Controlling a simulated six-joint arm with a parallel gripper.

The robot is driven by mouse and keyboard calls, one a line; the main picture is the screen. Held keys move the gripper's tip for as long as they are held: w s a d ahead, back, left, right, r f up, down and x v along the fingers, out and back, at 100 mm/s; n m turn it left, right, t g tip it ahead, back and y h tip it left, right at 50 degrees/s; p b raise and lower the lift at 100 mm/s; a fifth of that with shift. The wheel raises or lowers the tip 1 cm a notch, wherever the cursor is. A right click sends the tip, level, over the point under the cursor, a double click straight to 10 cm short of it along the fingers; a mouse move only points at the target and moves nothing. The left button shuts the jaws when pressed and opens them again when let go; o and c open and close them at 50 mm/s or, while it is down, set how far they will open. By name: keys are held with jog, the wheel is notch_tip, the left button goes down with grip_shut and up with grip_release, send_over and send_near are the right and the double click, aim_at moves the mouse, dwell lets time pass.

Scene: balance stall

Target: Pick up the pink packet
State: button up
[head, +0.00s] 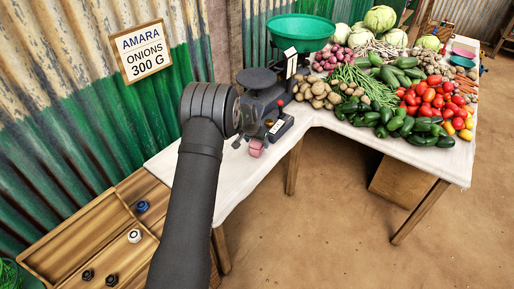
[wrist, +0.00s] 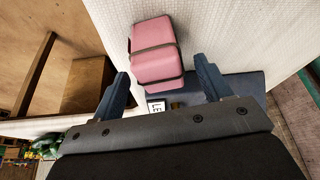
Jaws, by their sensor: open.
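The pink packet (head: 256,147) sits on the white-covered table close to the front of the dark scale and below my arm's end. In the wrist view the packet (wrist: 156,52) is a rounded pink block with two dark bands around it. My gripper (wrist: 163,67) is open, with one blue-grey finger to each side of the packet's lower part in the picture. There are gaps between the fingers and the packet, and I cannot tell the height between them.
Potatoes (head: 317,91) and other vegetables cover the table's right part. A wooden tray (head: 62,247) with several small weights is at the lower left. The table's front edge (head: 268,162) is close to the packet.

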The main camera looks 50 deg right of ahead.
jog(key=shift+x, duration=0.85)
jog(key=c, duration=1.2)
jog(key=shift+r, duration=0.15)
